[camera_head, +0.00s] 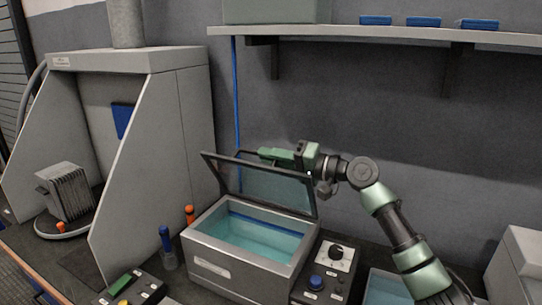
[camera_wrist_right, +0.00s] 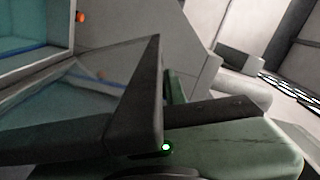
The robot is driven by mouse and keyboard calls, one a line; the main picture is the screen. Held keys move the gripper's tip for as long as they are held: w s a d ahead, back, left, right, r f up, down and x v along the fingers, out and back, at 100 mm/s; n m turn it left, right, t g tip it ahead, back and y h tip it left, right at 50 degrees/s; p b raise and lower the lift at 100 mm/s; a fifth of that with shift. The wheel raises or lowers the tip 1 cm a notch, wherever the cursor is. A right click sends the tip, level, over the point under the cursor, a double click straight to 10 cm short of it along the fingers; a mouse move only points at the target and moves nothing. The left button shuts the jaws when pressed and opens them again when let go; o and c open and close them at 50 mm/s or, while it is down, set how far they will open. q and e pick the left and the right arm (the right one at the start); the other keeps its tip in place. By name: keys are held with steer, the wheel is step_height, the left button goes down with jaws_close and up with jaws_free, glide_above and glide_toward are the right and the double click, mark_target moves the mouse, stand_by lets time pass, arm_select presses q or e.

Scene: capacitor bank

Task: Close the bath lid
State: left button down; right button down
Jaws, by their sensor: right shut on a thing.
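The bath (camera_head: 202,247) is a grey metal tank holding teal liquid, standing on the bench in the head view. Its bath lid (camera_head: 262,188) is a clear panel in a dark frame, raised steeply along the back of the tank, so the bath is open. My right gripper (camera_head: 270,154), green, is shut on the lid's upper edge; the exact contact is hard to see. In the right wrist view, the lid (camera_wrist_right: 75,105) runs close to my right gripper (camera_wrist_right: 170,125), with the bath (camera_wrist_right: 35,50) at upper left. My left gripper is not in view.
A control box with a black knob (camera_head: 336,252) stands right of the bath. Orange and blue handled tools (camera_head: 165,240) stand to its left, near a grey hood (camera_head: 170,120). A shelf (camera_head: 380,35) crosses the wall above. Another teal-filled tank (camera_head: 385,288) is at lower right.

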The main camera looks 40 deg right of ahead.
steer(key=c, duration=1.5)
jaws_free()
steer(key=shift+r, duration=0.1)
step_height(320, 180, up, 20)
steer(key=shift+f+p, duration=0.15)
steer(key=shift+p, duration=0.65)
